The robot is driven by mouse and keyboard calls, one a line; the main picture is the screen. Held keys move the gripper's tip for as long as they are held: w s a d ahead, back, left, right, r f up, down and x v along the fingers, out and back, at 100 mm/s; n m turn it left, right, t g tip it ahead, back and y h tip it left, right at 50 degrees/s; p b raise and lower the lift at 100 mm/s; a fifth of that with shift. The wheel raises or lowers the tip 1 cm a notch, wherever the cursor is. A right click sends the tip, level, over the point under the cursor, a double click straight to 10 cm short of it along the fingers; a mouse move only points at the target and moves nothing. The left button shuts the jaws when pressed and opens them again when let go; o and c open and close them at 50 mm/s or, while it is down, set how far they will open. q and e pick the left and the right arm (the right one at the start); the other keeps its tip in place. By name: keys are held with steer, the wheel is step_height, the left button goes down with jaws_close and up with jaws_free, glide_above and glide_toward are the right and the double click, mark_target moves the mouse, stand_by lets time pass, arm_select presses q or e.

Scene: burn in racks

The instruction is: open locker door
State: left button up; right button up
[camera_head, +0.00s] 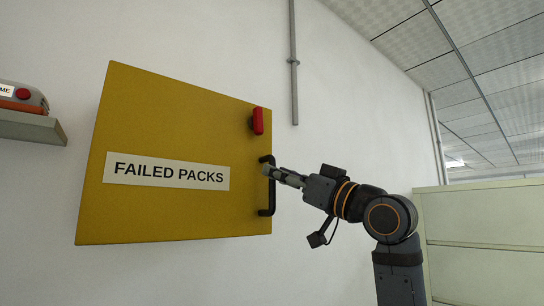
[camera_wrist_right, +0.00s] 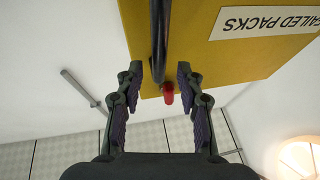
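The yellow locker door (camera_head: 170,125) is on the white wall, with a "FAILED PACKS" label (camera_head: 166,172). I see no open gap along its edges. A black vertical bar handle (camera_head: 271,200) is near its right edge. My right gripper (camera_head: 268,172) is at the handle's upper half, reaching in from the right. In the right wrist view, which is upside down, my open right gripper (camera_wrist_right: 157,74) has one finger on each side of the handle (camera_wrist_right: 158,35). Gaps show between the fingers and the bar. My left gripper is not in view.
A red latch-like part (camera_head: 257,121) sits above the handle. A grey shelf (camera_head: 30,127) with a red-buttoned device (camera_head: 22,95) is at the far left. A vertical pipe (camera_head: 294,65) runs down the wall. Pale green cabinets (camera_head: 485,225) stand at the right.

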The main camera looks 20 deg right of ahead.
steer(key=p+x, duration=0.1)
steer(key=x, duration=0.1)
steer(key=shift+w+a+r, duration=0.2)
steer(key=shift+w, duration=0.3)
steer(key=shift+f, duration=0.1)
jaws_close()
